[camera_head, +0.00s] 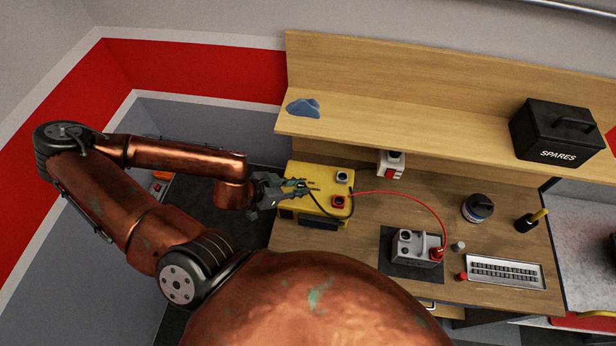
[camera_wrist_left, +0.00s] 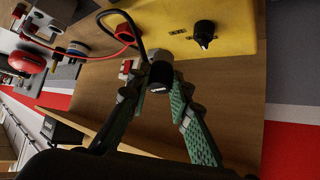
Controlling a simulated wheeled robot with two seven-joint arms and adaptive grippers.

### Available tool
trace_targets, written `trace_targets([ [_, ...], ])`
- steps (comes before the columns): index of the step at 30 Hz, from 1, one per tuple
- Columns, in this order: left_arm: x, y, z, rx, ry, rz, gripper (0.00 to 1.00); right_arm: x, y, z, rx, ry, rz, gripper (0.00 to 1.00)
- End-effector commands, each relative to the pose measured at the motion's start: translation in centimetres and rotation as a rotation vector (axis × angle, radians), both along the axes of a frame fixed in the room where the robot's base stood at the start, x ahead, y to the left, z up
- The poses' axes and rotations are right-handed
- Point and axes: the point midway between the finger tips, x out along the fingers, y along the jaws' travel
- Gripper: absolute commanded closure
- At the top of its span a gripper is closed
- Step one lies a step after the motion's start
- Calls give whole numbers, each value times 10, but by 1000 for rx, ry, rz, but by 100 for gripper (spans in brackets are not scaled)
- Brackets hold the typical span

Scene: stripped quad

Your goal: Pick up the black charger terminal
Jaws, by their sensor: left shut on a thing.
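The black charger terminal (camera_wrist_left: 160,77) sits between the green-padded fingers of my left gripper (camera_wrist_left: 157,88) in the left wrist view. My left gripper is shut on it. A black cable (camera_wrist_left: 122,13) runs from it toward the yellow charger (camera_wrist_left: 228,25). In the head view my left gripper (camera_head: 294,186) is over the left part of the charger (camera_head: 312,207), and the terminal is too small to make out there. A red cable (camera_head: 405,197) links the charger's red terminal (camera_head: 339,201) to the red terminal (camera_head: 437,253) on a grey battery (camera_head: 414,246). My right gripper is out of view.
The charger and battery are on a wooden bench (camera_head: 360,258). A shelf above holds a blue cloth (camera_head: 303,108) and a black SPARES box (camera_head: 555,132). A round container (camera_head: 478,208), a brush-like tool (camera_head: 531,220) and a metal tray (camera_head: 505,271) stand to the right.

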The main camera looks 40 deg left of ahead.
Motion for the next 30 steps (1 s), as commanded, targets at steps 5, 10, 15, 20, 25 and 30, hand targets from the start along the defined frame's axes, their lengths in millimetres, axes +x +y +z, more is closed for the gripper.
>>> trace_targets([
  [5,-17,5,1,1,1,4,100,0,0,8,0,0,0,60],
  [10,-31,8,10,28,91,-3,100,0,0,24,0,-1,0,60],
  [15,-45,12,16,47,178,-2,100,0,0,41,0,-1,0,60],
  [20,-56,14,20,63,248,-1,100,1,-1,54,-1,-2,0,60],
  [25,-62,16,21,72,284,-1,100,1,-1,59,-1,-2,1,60],
  [30,-63,16,20,72,292,0,100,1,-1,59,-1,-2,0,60],
])
